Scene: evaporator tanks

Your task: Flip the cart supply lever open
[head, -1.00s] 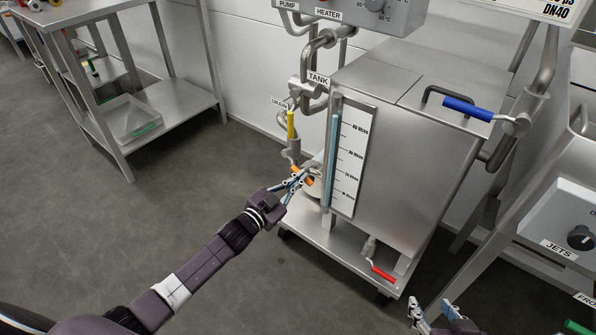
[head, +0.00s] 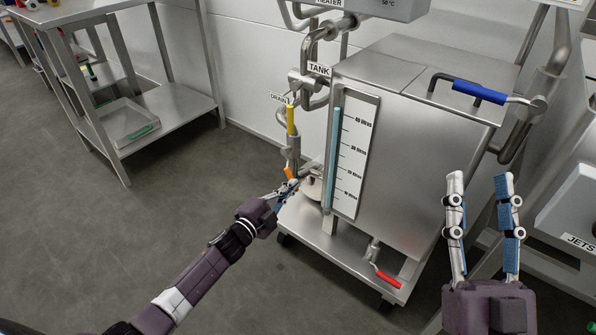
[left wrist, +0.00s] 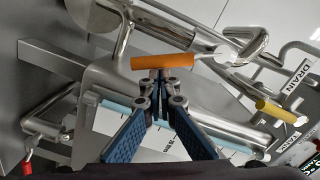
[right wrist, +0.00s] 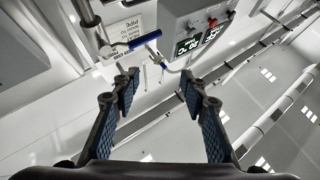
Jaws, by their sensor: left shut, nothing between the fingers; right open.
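No readable label says "cart supply", so I cannot tell which lever it is. On the steel tank cart (head: 400,140), a lever with a blue handle (head: 478,92) sits at the top right. An orange lever (head: 288,173) and a yellow lever (head: 291,120) are on the left piping, and a red lever (head: 388,281) is low at the front. My left gripper (head: 286,187) is shut and empty at the orange lever; in the left wrist view its tips are just below the orange handle (left wrist: 162,62). My right gripper (head: 480,176) is open and empty, raised in front of the cart's right side.
The yellow handle (left wrist: 280,111) is beside a "DRAIN" label in the left wrist view. The right wrist view shows a blue handle (right wrist: 145,40) and a control box (right wrist: 200,25). A steel table (head: 180,105) stands at left. Floor (head: 110,235) before it is clear.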

